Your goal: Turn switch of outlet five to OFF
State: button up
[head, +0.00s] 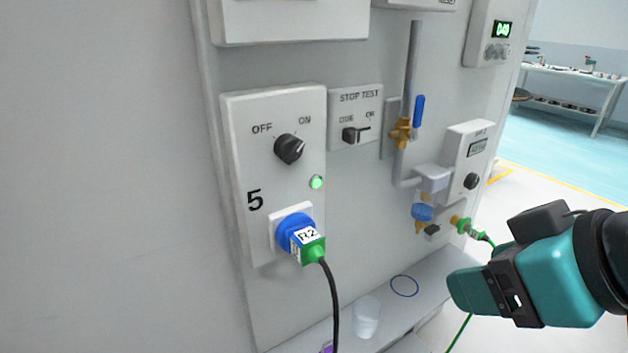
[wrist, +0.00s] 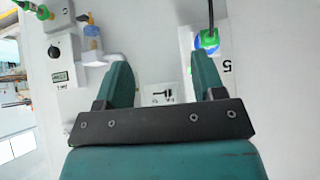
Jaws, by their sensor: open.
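The outlet five panel (head: 240,170) is on the wall left of centre in the head view. Its switch (head: 289,149) is a black round knob below the OFF and ON marks; its exact pointing is hard to read. A green lamp (head: 316,183) glows below it. A blue plug (head: 296,232) with an R2 label sits in the socket. My gripper (head: 452,288) is at the lower right, well apart from the switch. In the wrist view my gripper (wrist: 163,78) is open and empty; the plug (wrist: 208,40) shows beyond the right finger, and the switch is hidden.
A STOP TEST switch (head: 355,134) is right of the panel. A pipe with a blue-handled valve (head: 419,110) and a gauge box (head: 468,160) stand further right. A black cable (head: 334,300) hangs from the plug. A clear cup (head: 367,316) stands on the ledge below.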

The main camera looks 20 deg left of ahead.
jog(key=a+n+t+y+b, duration=0.3)
jog(key=a+t+b, duration=0.1)
jog(key=a, duration=0.2)
jog(key=n+t+y+b, duration=0.2)
jog(key=n+y, duration=0.1)
jog(key=y, duration=0.2)
send_near(296, 153)
jog(key=p+x, duration=0.2)
jog(key=p, duration=0.4)
jog(key=p+x, duration=0.3)
jog(key=p, duration=0.4)
jog(key=p+x, duration=0.3)
jog(key=p, duration=0.4)
jog(key=shift+a+r, duration=0.1)
jog(key=shift+r, duration=0.25)
jog(key=shift+w+a+f+p, duration=0.3)
jog(key=shift+w+a+p, duration=0.3)
jog(key=shift+p, duration=0.1)
